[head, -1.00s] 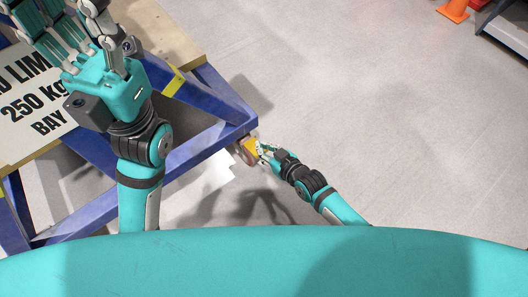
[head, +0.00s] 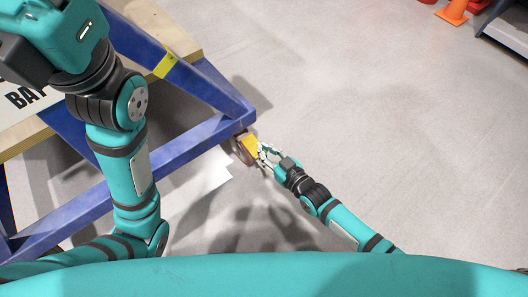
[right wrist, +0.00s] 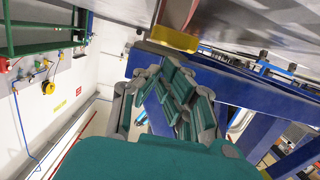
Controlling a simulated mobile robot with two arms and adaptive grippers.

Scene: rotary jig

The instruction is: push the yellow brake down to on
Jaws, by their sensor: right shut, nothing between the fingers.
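The yellow brake (head: 250,144) sits on the caster (head: 241,150) under the near corner of the blue frame. In the right wrist view it is the yellow piece (right wrist: 173,38) just beyond my fingertips. My right gripper (head: 264,152) is shut and empty, right beside the brake in the head view. In the right wrist view its fingers (right wrist: 165,65) reach up to the brake; I cannot tell whether they touch it. My left gripper's body (head: 60,35) is at the top left over the frame; its fingers are out of the picture.
The blue frame (head: 150,168) carries a wooden board (head: 160,30) with a white sign (head: 28,105), partly hidden by my left arm. Open grey floor lies to the right. An orange cone (head: 453,12) stands far off at the top right.

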